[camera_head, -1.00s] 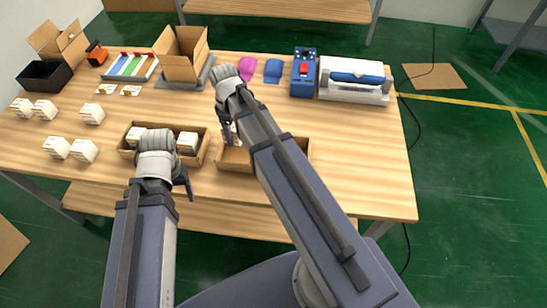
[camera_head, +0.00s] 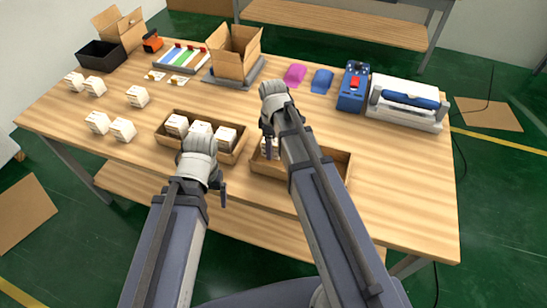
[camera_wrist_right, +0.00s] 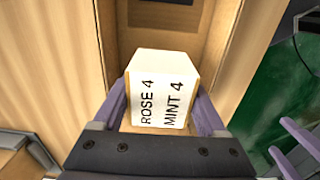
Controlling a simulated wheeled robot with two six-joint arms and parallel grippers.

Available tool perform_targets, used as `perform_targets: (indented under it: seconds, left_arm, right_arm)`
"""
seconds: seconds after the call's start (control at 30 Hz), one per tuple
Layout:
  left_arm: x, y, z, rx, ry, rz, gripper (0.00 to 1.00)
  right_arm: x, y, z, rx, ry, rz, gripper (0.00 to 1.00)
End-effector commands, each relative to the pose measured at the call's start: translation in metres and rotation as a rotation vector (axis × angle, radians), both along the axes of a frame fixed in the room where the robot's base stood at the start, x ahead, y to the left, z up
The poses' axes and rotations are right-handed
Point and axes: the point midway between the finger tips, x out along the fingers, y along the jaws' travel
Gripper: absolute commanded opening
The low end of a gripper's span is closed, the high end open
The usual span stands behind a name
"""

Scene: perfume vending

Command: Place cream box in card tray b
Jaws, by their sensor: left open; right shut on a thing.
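My right gripper (camera_head: 268,140) is shut on a cream box (camera_head: 271,152) at the left end of the right cardboard tray (camera_head: 338,170). In the right wrist view, the fingers (camera_wrist_right: 162,112) flank the cream box (camera_wrist_right: 164,72), whose white label reads "ROSE 4" and "MINT 4". Cardboard tray walls stand around it; whether its base touches the tray floor is hidden. My left gripper (camera_head: 215,188) is open at the front of the left cardboard tray (camera_head: 233,158), which holds several similar boxes (camera_head: 200,132). My arm covers part of the right tray.
Several loose cream boxes (camera_head: 123,129) stand on the wooden table (camera_head: 400,180) at left. Behind are a black bin (camera_head: 102,56), an open carton (camera_head: 235,50), pink and blue items (camera_head: 321,80), a blue device (camera_head: 354,90) and a white machine (camera_head: 405,104). The table's right front is clear.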

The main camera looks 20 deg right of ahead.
Motion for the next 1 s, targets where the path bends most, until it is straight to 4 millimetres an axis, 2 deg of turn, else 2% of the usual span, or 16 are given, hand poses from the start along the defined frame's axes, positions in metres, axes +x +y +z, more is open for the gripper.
perform_targets:
  seconds: [0.17, 0.47, 0.9, 0.93, 1.0]
  left_arm:
    - [0.000, 0.000, -0.004, 0.000, 0.000, 0.000, 0.87]
    - [0.000, 0.000, -0.038, 0.000, 0.000, 0.000, 0.87]
    - [0.000, 0.000, -0.041, 0.000, 0.000, 0.000, 0.87]
    - [0.000, 0.000, -0.039, 0.000, 0.000, 0.000, 0.87]
    - [0.000, 0.000, -0.039, 0.000, 0.000, 0.000, 0.87]
  right_arm:
    - [0.000, 0.000, -0.004, 0.000, 0.000, 0.000, 0.14]
    - [0.000, 0.000, -0.038, 0.000, 0.000, 0.000, 0.14]
    - [0.000, 0.000, -0.041, 0.000, 0.000, 0.000, 0.14]
    - [0.000, 0.000, -0.039, 0.000, 0.000, 0.000, 0.78]
    - [0.000, 0.000, -0.039, 0.000, 0.000, 0.000, 0.86]
